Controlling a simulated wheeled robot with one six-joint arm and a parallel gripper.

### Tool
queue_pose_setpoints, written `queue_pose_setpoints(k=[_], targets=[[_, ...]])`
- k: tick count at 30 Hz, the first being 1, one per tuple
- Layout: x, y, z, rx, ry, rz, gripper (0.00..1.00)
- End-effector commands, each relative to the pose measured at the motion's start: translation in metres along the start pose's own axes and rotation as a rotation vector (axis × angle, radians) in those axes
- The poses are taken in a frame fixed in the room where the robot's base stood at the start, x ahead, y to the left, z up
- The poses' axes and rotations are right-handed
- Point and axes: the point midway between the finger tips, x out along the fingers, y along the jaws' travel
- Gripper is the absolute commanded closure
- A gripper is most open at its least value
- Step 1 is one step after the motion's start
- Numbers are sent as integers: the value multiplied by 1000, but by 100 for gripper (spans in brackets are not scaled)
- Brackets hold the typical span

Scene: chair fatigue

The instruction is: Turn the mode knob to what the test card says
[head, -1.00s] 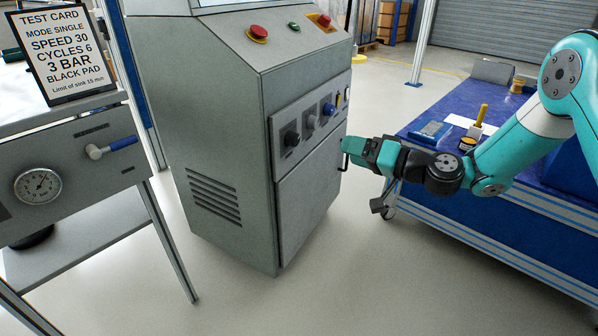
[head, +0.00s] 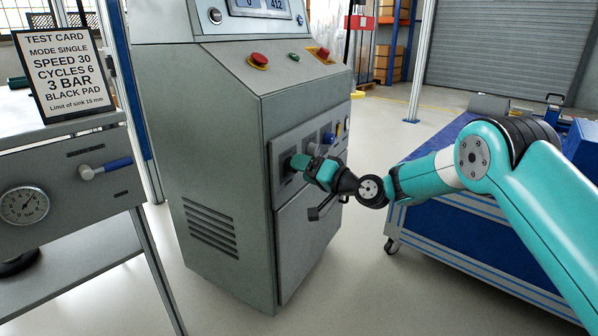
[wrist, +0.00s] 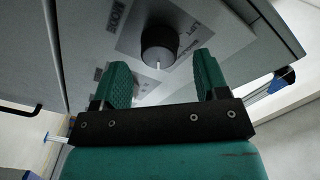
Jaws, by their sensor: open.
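The test card (head: 68,72) stands at the left and reads MODE SINGLE, SPEED 30, CYCLES 6, 3 BAR, BLACK PAD. My gripper (wrist: 161,68) is open and empty, with one green finger on each side. In the head view my gripper (head: 298,162) is at the leftmost control of the cabinet panel and hides that knob.
The grey cabinet (head: 215,130) bears a red button (head: 259,59) on its sloping top. More controls, one of them blue (head: 329,138), sit right of my gripper. A bench with a gauge (head: 24,205) stands left. A blue trolley (head: 440,225) stands right; floor between is clear.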

Motion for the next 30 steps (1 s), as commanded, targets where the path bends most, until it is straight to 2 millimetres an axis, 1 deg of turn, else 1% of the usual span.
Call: queue_pose_setpoints(k=[1,3,6,15,16,22,30], targets=[[7,1,2,-2,-1,-3,33],[14,1,1,-1,0,-2,33],[20,1,0,-1,0,0,33],[23,0,0,1,0,1,33],[22,0,0,1,0,1,35],[22,0,0,0,0,1,81],[22,1,0,-16,2,-1,82]])
